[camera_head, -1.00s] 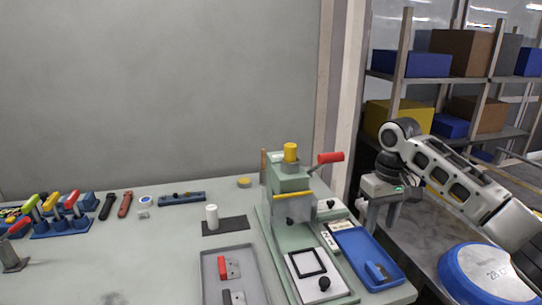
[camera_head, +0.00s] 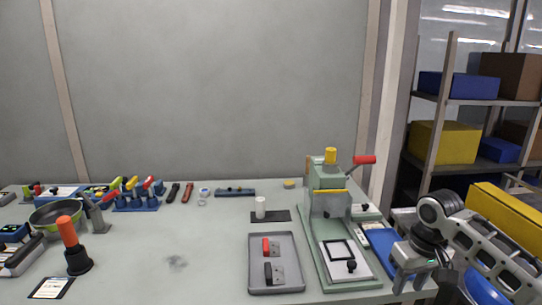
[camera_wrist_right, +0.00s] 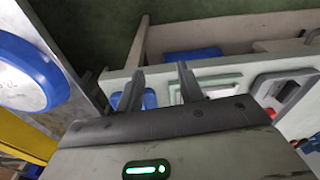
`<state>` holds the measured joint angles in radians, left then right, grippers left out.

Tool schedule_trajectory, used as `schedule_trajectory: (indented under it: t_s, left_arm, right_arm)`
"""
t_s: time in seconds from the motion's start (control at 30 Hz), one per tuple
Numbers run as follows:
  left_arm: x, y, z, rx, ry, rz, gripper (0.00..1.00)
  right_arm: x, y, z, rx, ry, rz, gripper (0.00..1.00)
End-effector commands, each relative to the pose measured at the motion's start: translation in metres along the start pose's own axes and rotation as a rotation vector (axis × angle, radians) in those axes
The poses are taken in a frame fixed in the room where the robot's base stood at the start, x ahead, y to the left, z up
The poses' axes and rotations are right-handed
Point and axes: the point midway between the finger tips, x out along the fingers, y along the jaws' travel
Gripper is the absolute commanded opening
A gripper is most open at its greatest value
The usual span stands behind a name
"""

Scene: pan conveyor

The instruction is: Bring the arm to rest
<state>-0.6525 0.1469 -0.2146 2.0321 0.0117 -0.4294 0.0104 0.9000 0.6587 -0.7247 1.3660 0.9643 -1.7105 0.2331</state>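My right arm comes in from the right in the head view. Its gripper (camera_head: 410,285) is above the table's right end, overlapping the blue tray (camera_head: 378,236) in the picture. In the right wrist view the two fingers of this gripper (camera_wrist_right: 159,88) stand apart with nothing held between them. The blue tray (camera_wrist_right: 148,99) shows beyond them there. My left gripper is not in either view.
The green press (camera_head: 327,190) with a red handle stands close left of my right gripper. A grey tray (camera_head: 256,284) with two handled parts is farther left. A round blue-rimmed item (camera_wrist_right: 30,75) and shelving (camera_head: 424,150) are at the right side.

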Motion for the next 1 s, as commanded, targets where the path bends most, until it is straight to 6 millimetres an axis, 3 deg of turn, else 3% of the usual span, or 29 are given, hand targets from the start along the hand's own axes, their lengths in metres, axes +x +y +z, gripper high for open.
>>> schedule_trajectory:
  t_s: [0.27,0.4,0.5,0.6,0.7,0.9,1.0]
  left_arm:
    - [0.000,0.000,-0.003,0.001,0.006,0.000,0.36]
    - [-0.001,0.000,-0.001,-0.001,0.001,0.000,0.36]
    - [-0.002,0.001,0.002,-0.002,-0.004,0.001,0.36]
    - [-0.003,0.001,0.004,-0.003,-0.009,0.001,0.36]
    - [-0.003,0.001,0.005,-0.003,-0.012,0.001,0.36]
    - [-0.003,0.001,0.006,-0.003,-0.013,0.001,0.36]
    - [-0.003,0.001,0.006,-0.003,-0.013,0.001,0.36]
  right_arm:
    - [0.086,-0.066,0.020,-0.106,0.134,-0.071,0.37]
    - [0.134,-0.116,0.048,-0.150,0.265,-0.139,0.37]
    - [0.159,-0.152,0.076,-0.155,0.387,-0.186,0.37]
    - [0.171,-0.177,0.107,-0.136,0.508,-0.210,0.37]
    - [0.172,-0.189,0.141,-0.103,0.622,-0.201,0.37]
    - [0.158,-0.186,0.195,-0.057,0.782,-0.117,0.37]
    - [0.151,-0.182,0.211,-0.052,0.819,-0.079,0.37]
